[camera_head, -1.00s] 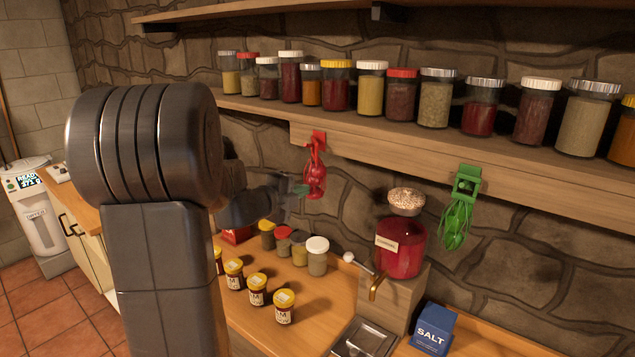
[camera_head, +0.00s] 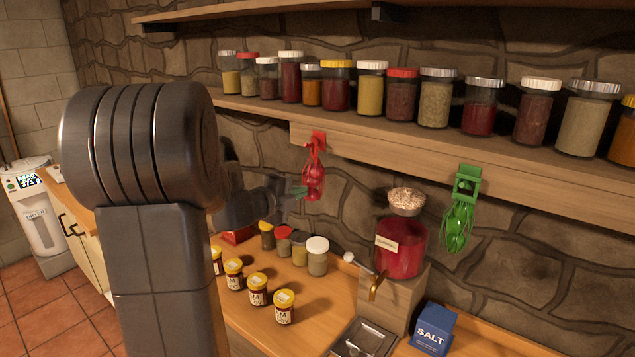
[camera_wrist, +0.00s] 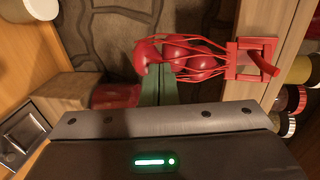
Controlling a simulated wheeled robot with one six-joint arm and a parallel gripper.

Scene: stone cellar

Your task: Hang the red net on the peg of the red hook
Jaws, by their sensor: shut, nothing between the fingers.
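The red hook (camera_head: 318,138) is fixed to the front board of the shelf, and its peg shows in the wrist view (camera_wrist: 262,66). The red net (camera_head: 314,180) hangs below the hook with round red things inside; in the wrist view the net (camera_wrist: 190,55) runs from the hook plate toward the left, its strands reaching the hook. Whether its loop is around the peg I cannot tell clearly. My gripper (camera_head: 299,191) is shut and empty beside the net's lower part; its green fingers (camera_wrist: 158,88) show close to the net in the wrist view.
A green hook (camera_head: 467,181) with a green net (camera_head: 458,226) is on the board to the right. Spice jars (camera_head: 371,88) line the shelf above. Below are a red dispenser (camera_head: 400,248), several small jars (camera_head: 284,306) and a salt box (camera_head: 433,330).

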